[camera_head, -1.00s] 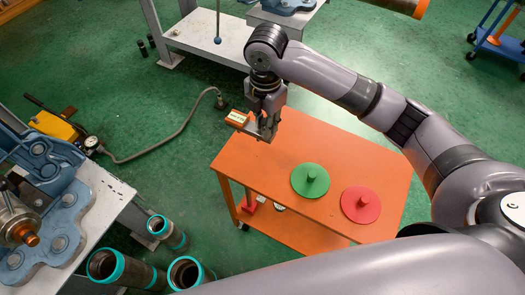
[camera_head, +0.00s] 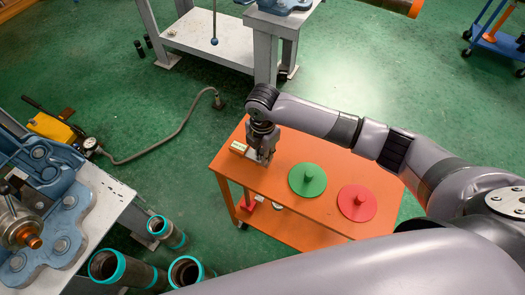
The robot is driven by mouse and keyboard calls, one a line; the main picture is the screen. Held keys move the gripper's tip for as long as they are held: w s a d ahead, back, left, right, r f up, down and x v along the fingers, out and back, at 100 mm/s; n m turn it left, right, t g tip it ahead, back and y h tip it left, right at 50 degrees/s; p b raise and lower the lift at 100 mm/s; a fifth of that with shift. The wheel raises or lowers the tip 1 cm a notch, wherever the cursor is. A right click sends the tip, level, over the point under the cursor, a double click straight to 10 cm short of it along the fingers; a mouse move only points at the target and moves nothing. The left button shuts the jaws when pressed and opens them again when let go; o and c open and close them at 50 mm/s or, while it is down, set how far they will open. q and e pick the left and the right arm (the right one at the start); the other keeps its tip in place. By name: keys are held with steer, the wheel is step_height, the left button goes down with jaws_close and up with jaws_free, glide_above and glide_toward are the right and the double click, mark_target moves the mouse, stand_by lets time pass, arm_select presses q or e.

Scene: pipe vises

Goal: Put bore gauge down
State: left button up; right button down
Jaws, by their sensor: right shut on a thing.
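My right gripper (camera_head: 262,156) points down over the left end of the orange cart top (camera_head: 345,225). It is shut on the bore gauge, whose small box with a pale face and orange edge (camera_head: 238,148) sticks out to the left of the fingers. The rest of the gauge is mostly hidden by the gripper. The gripper and gauge are low, close to the cart top; I cannot tell whether the gauge touches it. My left gripper is not in view.
A green disc with a knob (camera_head: 308,181) and a red disc with a knob (camera_head: 357,204) lie on the cart to the right. Teal-rimmed pipes (camera_head: 186,271) stand on the floor at lower left. A blue vise (camera_head: 45,175) is at far left.

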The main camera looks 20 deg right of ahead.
steer(key=c, duration=1.4)
jaws_free()
step_height(320, 180, up, 12)
steer(key=shift+r+b, duration=0.1)
steer(key=shift+b, duration=0.85)
